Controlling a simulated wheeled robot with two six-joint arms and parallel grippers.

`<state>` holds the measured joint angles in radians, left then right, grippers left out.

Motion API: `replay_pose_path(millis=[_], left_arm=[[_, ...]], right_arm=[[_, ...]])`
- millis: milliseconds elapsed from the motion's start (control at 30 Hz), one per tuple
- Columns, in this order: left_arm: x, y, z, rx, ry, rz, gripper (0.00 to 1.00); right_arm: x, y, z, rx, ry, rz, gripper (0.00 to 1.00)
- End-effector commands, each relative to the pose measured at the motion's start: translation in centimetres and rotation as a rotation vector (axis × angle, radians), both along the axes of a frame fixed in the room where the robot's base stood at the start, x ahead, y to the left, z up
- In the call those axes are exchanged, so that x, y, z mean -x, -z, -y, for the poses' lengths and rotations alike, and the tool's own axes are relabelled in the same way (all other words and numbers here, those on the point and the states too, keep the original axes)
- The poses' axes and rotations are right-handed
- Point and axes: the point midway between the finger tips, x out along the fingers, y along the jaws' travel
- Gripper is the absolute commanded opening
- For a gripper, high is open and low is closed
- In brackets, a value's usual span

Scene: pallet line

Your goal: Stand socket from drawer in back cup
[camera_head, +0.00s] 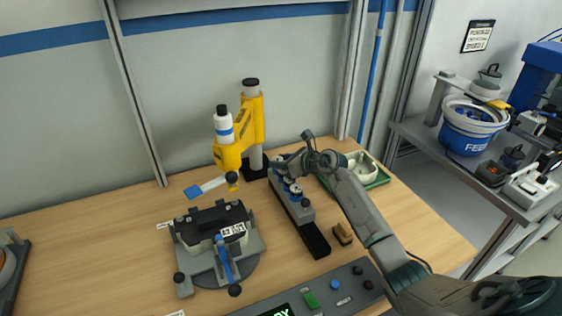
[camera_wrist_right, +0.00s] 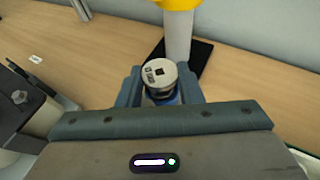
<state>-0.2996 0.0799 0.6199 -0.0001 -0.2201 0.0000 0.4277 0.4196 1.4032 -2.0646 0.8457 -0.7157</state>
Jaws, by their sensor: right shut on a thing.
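My right gripper (camera_head: 293,164) is over the back end of a long grey block (camera_head: 303,212) in the head view. In the right wrist view its two fingers (camera_wrist_right: 160,90) are shut on a socket (camera_wrist_right: 159,71), a silver cylinder with a square hole in its upward end and blue below. Small silver-and-blue round parts (camera_head: 295,190) show along the block. A black drawer-like piece (camera_head: 316,241) sticks out from the block's front end. My gripper hides the block's back end, so I cannot tell whether the socket touches a cup. My left gripper is out of view.
A yellow press (camera_head: 251,120) stands just left of the block. A dark clamp fixture (camera_head: 215,245) is at front left. A green tray with a pale container (camera_head: 372,171) lies right of my wrist. A small brown block (camera_head: 342,233) and a control panel (camera_head: 330,294) are nearer the front.

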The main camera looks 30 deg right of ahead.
Motion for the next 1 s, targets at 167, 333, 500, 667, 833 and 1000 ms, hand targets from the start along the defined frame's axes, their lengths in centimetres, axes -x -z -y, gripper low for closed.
replay_pose_path(millis=[167, 333, 500, 667, 833, 1000], left_arm=[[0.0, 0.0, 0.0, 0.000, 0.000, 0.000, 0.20], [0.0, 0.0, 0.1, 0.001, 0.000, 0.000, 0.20], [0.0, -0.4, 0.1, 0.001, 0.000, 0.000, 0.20], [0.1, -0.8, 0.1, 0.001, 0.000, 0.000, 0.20], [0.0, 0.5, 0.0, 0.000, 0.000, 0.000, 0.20], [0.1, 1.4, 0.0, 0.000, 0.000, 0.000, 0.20]], right_arm=[[0.1, 0.1, 0.0, 0.000, -0.001, -0.003, 0.54], [0.0, 0.1, 0.0, 0.001, -0.001, -0.003, 0.54], [0.0, -0.4, 0.0, 0.001, 0.000, -0.002, 0.54], [0.6, -1.3, 0.5, 0.006, 0.000, -0.002, 0.54], [3.8, -2.4, 2.1, 0.009, 0.000, -0.002, 0.54], [6.7, -3.8, 3.5, 0.008, 0.000, -0.003, 0.54]])
